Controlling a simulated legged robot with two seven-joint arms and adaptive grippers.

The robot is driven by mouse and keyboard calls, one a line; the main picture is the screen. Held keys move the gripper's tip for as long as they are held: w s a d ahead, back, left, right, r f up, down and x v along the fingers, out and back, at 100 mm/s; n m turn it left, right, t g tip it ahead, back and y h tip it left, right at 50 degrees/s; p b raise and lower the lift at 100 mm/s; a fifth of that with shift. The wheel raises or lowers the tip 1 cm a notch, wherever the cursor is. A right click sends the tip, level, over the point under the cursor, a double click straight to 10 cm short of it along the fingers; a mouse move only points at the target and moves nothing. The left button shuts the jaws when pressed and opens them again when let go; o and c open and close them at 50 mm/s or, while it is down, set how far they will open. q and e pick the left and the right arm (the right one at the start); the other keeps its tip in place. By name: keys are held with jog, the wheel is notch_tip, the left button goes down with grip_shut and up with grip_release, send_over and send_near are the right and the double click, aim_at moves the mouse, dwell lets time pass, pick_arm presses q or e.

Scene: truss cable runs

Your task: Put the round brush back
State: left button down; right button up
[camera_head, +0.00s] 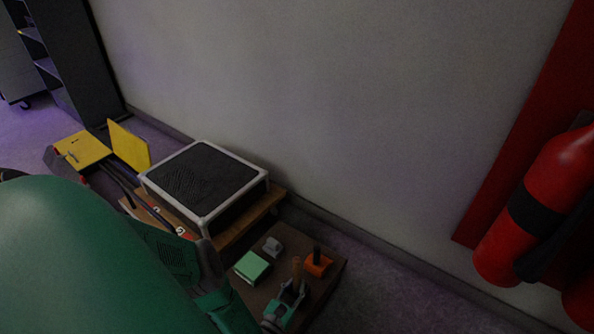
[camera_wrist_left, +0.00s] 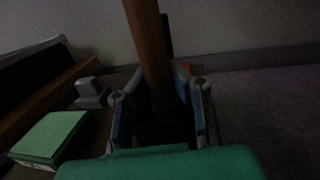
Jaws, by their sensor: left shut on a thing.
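My left gripper (camera_head: 291,292) is shut on an upright brown wooden handle (camera_head: 297,268), which I take to be the round brush. The handle also shows in the left wrist view (camera_wrist_left: 148,45), rising between the two fingers (camera_wrist_left: 160,105). Its lower end is hidden by the gripper, so I cannot tell whether it touches the surface below. The gripper is over the small dark brown table (camera_head: 333,270). My right gripper is in neither view.
Close by are a green box (camera_head: 252,266), a grey block-like piece (camera_head: 272,246) and an orange piece with a dark upright post (camera_head: 318,264). A black-topped case with a pale frame (camera_head: 205,183) is behind left. A red extinguisher (camera_head: 540,205) is at right.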

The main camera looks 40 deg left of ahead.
pick_arm(q)
jog(key=c, duration=1.6)
grip_release()
jog(key=shift+o, duration=0.2)
jog(key=p+v, duration=0.2)
jog(key=v, duration=1)
